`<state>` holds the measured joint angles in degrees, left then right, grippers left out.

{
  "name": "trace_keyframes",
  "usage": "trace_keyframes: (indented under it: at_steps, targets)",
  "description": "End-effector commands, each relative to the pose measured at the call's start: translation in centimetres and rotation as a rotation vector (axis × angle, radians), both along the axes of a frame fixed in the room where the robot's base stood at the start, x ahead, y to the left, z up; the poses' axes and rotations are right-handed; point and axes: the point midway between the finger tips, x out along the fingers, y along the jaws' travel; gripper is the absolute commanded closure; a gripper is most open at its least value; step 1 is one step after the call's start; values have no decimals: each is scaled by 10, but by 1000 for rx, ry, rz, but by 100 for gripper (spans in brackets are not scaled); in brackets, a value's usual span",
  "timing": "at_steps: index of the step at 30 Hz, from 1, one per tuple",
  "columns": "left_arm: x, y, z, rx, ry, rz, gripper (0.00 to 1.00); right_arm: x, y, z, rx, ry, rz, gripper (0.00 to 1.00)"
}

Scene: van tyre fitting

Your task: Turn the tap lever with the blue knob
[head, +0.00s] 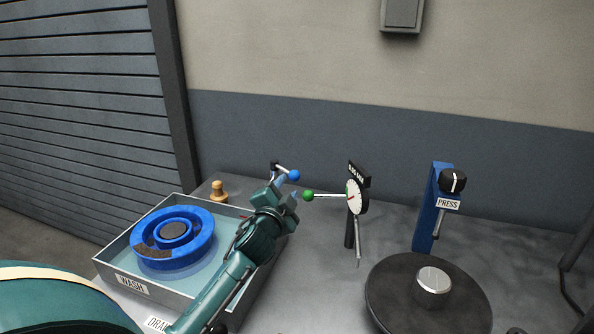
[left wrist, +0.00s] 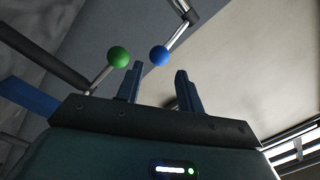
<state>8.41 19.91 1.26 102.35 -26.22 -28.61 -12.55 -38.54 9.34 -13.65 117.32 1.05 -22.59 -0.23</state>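The tap lever with the blue knob (head: 294,174) stands behind the wash tray, its short metal bar (head: 282,169) ending in the blue ball. My left gripper (head: 288,187) is just in front of and below the knob in the head view. Its two fingers are apart with nothing between them. In the left wrist view the blue knob (left wrist: 160,56) appears just beyond and between the open fingertips (left wrist: 159,72). I cannot tell whether a finger touches it. My right gripper is not in view.
A green knob (head: 308,195) on a rod from the dial gauge (head: 356,197) is close to the left gripper's right side. The wash tray (head: 118,262) holds a blue wheel (head: 205,240).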

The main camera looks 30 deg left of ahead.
Motion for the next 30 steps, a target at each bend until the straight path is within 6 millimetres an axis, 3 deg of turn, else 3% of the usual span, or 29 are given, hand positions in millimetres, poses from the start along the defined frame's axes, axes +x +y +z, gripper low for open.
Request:
trace_keyframes:
  at_steps: [6, 13, 19, 28, 30]
  targets:
    - [43, 14, 2, -1, -1, 1, 63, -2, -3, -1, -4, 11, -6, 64]
    - [75, 23, 0, -2, 1, 0, 63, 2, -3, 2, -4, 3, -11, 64]
    - [87, 26, 0, -1, 0, -1, 63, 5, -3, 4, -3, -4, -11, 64]
    - [89, 27, 0, -1, 0, -1, 63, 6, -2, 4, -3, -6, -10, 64]
    - [89, 27, 0, -1, 0, -1, 67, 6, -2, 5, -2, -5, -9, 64]
